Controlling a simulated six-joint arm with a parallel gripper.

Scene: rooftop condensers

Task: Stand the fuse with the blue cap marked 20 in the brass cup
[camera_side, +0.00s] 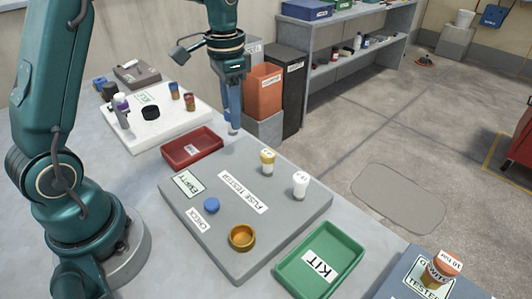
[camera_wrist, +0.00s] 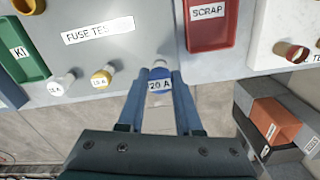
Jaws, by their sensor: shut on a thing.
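My gripper (camera_side: 232,118) is shut on the fuse with the blue cap marked 20 A (camera_wrist: 160,72), which shows between the fingers in the wrist view. In the side view the fingers hide most of this fuse, and only its pale lower end shows. The gripper points down, beyond the far edge of the grey fuse tester board (camera_side: 222,177). The brass cup (camera_side: 242,237) sits on the board's near part and looks empty. It also shows cut off at the top left of the wrist view (camera_wrist: 27,5).
A yellow-capped fuse (camera_side: 267,162) and a white-capped fuse (camera_side: 300,185) stand on the board. A blue disc (camera_side: 212,205) lies near the CHECK label. A red SCRAP tray (camera_side: 192,148) and a green KIT tray (camera_side: 320,260) flank the board.

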